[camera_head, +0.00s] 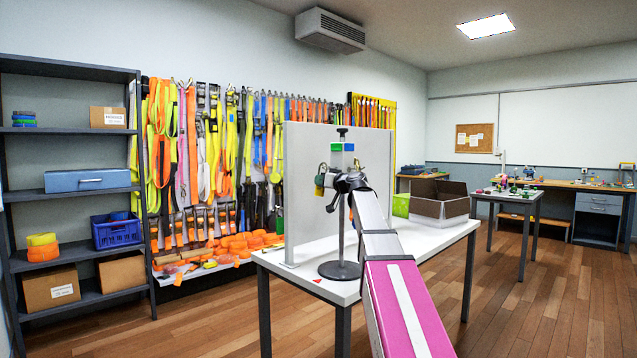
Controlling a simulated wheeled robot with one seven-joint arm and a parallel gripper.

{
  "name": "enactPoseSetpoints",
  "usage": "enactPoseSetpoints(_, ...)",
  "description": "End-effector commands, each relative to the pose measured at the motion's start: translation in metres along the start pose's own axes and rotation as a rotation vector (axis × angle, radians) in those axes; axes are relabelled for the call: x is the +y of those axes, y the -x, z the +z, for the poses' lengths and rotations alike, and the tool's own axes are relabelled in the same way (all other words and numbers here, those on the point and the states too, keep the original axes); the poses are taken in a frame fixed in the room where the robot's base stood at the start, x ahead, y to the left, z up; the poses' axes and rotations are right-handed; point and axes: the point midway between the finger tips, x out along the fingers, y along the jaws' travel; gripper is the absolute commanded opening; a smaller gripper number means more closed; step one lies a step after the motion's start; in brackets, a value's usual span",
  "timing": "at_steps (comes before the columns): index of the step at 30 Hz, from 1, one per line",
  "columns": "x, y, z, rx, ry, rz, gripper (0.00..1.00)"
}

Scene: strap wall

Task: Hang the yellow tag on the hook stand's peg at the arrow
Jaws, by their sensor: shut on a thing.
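The hook stand (340,269) has a dark round base and a thin pole on the white table. My gripper (325,182) is beside the upper part of the stand, at the left end of my arm. It is shut on a small olive-yellow piece, which looks like the yellow tag (319,189). A small red arrow-like mark (319,282) lies on the table by the base. The pegs are too small and too covered by my gripper to tell apart, and I cannot tell whether the tag touches one.
The white table (300,263) bears an upright grey panel (300,215) behind the stand. Shelves (75,238) and a strap wall (215,150) are at left.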

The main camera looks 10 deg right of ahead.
Motion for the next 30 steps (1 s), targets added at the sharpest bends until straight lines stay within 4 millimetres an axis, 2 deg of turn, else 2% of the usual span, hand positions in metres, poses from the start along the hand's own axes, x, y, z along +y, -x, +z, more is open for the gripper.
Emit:
enactPoseSetpoints(13, 0.021, 0.000, 0.005, 0.000, -0.001, 0.000, 0.00)
enactPoseSetpoints(30, 0.024, 0.000, 0.009, 0.000, 0.000, 0.000, 0.00)
